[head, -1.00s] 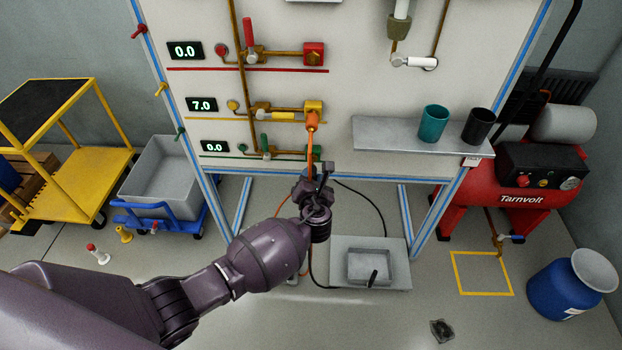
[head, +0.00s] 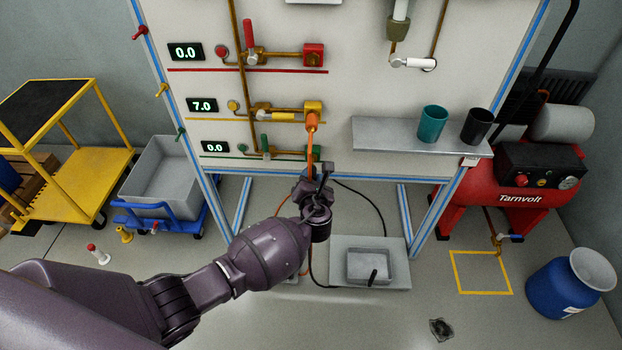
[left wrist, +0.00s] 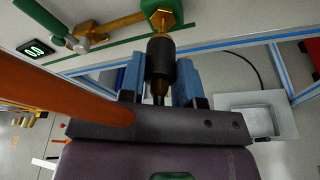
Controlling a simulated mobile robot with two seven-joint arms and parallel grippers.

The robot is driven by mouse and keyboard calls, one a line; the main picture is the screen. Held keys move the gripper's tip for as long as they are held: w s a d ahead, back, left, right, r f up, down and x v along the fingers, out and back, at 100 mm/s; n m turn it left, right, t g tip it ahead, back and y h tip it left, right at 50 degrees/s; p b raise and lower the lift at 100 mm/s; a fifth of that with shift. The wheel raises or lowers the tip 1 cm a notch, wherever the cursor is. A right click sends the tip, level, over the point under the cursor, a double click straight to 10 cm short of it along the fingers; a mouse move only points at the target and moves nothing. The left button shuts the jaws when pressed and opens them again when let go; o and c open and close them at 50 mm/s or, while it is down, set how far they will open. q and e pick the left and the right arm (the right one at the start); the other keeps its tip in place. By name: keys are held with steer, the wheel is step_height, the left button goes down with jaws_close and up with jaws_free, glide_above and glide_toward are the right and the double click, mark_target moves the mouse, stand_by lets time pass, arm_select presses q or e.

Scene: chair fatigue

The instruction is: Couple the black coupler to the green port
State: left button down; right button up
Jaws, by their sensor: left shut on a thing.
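The black coupler (left wrist: 160,60) is between the blue-padded fingers of my left gripper (left wrist: 159,85) in the left wrist view, and the gripper is shut on it. The coupler's upper end is right at the brass underside of the green port (left wrist: 161,14), roughly in line with it. I cannot tell whether it is seated. In the head view my left gripper (head: 316,180) is just below the green port (head: 314,153) and hides the coupler. The green handle (left wrist: 55,18) shows at the upper left of the left wrist view. My right gripper is not in view.
An orange coupler (head: 311,122) hangs from the yellow port (head: 313,106), and its orange hose (left wrist: 65,85) runs close beside my left gripper. The red port (head: 314,54) is above. A shelf (head: 385,135) with two cups is to the right, and a grey tray (head: 399,270) is below.

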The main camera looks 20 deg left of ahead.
mark_target(312, 170)
arm_select(q)
steer(key=shift+r+x, duration=0.15)
steer(key=shift+x, duration=0.6)
steer(key=shift+r+x, duration=0.15)
steer(key=shift+x, duration=0.55)
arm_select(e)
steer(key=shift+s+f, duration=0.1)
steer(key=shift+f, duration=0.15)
arm_select(q)
steer(key=c, duration=0.8)
jaws_free()
steer(key=shift+w+d, duration=0.1)
steer(key=shift+d, duration=0.05)
steer(key=shift+o, duration=0.2)
steer(key=p+v, duration=0.3)
steer(key=v, duration=0.7)
steer(key=shift+s+d, duration=0.2)
steer(key=shift+s, duration=0.15)
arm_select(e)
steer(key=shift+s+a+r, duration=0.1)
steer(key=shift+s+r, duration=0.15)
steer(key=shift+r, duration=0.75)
arm_select(q)
steer(key=shift+r, duration=0.1)
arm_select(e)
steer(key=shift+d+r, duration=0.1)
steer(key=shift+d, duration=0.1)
